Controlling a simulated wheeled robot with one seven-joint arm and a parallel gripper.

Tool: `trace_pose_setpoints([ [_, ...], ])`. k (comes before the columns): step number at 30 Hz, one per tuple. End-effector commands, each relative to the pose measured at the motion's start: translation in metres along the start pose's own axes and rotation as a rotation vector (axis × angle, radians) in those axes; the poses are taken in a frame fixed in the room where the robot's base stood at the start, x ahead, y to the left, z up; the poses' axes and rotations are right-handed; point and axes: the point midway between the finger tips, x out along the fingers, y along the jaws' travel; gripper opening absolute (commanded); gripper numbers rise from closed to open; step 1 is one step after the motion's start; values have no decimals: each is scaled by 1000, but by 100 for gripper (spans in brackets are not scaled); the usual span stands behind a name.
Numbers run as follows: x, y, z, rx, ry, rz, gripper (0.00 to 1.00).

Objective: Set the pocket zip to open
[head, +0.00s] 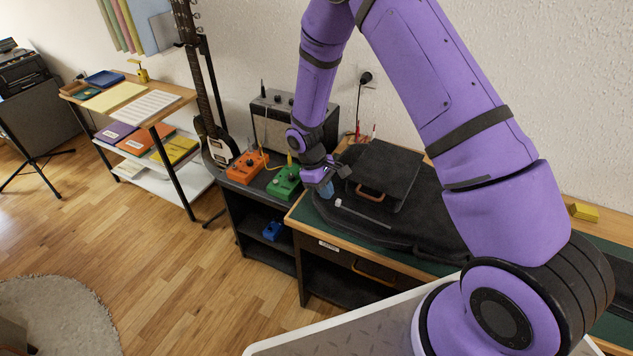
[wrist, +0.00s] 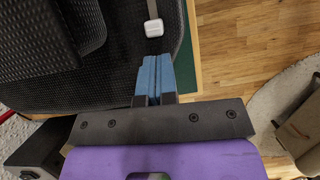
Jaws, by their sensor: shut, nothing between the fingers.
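A black gig bag (head: 430,205) lies on the green-topped bench, with a raised dark pocket (head: 385,160) on it. A white zip pull (head: 338,202) sits at the bag's near left, at the end of a thin grey line running right along the bag. The wrist view shows the pull (wrist: 154,28) on the black mesh fabric, beside the pocket (wrist: 35,50). My gripper (head: 327,190) is shut and empty above the bag's left end. Its blue fingertips (wrist: 155,62) point towards the pull and look a short way apart from it. The height between them is unclear.
A green pedal (head: 285,182) and an orange pedal (head: 246,167) stand on the dark shelf to the left. A brown handle (head: 370,195) shows at the pocket's front. An amplifier (head: 270,125) stands behind. Open wooden floor (head: 190,270) lies at front left.

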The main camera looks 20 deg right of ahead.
Motion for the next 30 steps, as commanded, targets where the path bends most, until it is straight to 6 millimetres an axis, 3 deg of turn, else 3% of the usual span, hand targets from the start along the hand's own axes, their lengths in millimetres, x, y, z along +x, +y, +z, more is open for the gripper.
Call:
trace_pose_setpoints([
  [6,4,0,12,0,0,0,0],
  [17,5,0,13,0,0,0,0],
  [25,18,0,46,1,-3,-1,0],
  [30,19,0,49,0,-1,0,0],
])
